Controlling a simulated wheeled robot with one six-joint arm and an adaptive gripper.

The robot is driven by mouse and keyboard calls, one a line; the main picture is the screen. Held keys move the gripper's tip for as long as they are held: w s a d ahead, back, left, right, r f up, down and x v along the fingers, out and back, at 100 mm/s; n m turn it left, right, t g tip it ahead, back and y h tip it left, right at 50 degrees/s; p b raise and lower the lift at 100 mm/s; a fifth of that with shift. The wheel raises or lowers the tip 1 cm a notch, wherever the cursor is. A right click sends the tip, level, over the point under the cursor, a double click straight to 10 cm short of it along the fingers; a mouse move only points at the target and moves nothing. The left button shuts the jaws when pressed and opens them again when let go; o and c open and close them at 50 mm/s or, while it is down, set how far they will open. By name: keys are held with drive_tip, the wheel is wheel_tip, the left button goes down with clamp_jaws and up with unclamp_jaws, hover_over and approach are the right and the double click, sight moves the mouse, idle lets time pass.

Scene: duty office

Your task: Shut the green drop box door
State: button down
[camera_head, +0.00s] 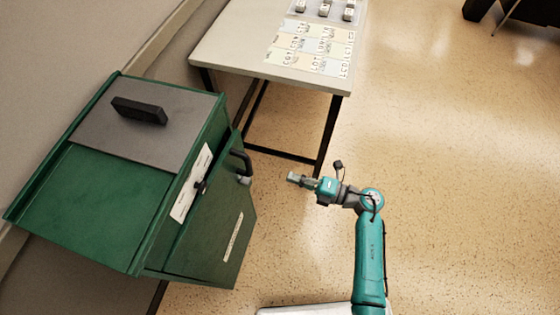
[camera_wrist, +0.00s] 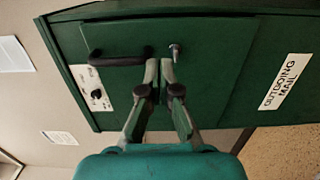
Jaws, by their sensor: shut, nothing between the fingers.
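The green drop box (camera_head: 95,205) stands at the left in the head view, with a sloped top. Its front carries a green door (camera_head: 217,215) with a dark handle (camera_head: 240,160). How far the door stands open is hard to tell. In the wrist view the door (camera_wrist: 215,55) fills much of the picture, with the dark handle (camera_wrist: 118,60) and a small metal lock (camera_wrist: 175,50). My gripper (camera_head: 291,177) is shut and empty, to the right of the handle and apart from it in the head view. In the wrist view its fingertips (camera_wrist: 160,68) point at the door below the lock.
A grey panel with a black grip (camera_head: 139,110) lies on the box top. A table (camera_head: 240,55) with papers (camera_head: 313,47) stands behind the box. An "OUTGOING MAIL" label (camera_wrist: 285,82) is on the green front. The speckled floor (camera_head: 440,150) to the right is clear.

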drive_tip(key=x, duration=1.3)
drive_tip(key=shift+a, duration=0.25)
drive_tip(key=shift+w, duration=0.1)
drive_tip(key=a+g, duration=0.1)
drive_tip(key=w+a+n+g, duration=0.1)
drive_tip(key=a+n+g+y, duration=0.1)
drive_tip(key=shift+w+a+r+g, duration=0.1)
drive_tip(key=shift+w+r+g, duration=0.05)
drive_tip(key=shift+w+g, duration=0.2)
drive_tip(key=shift+r, duration=0.1)
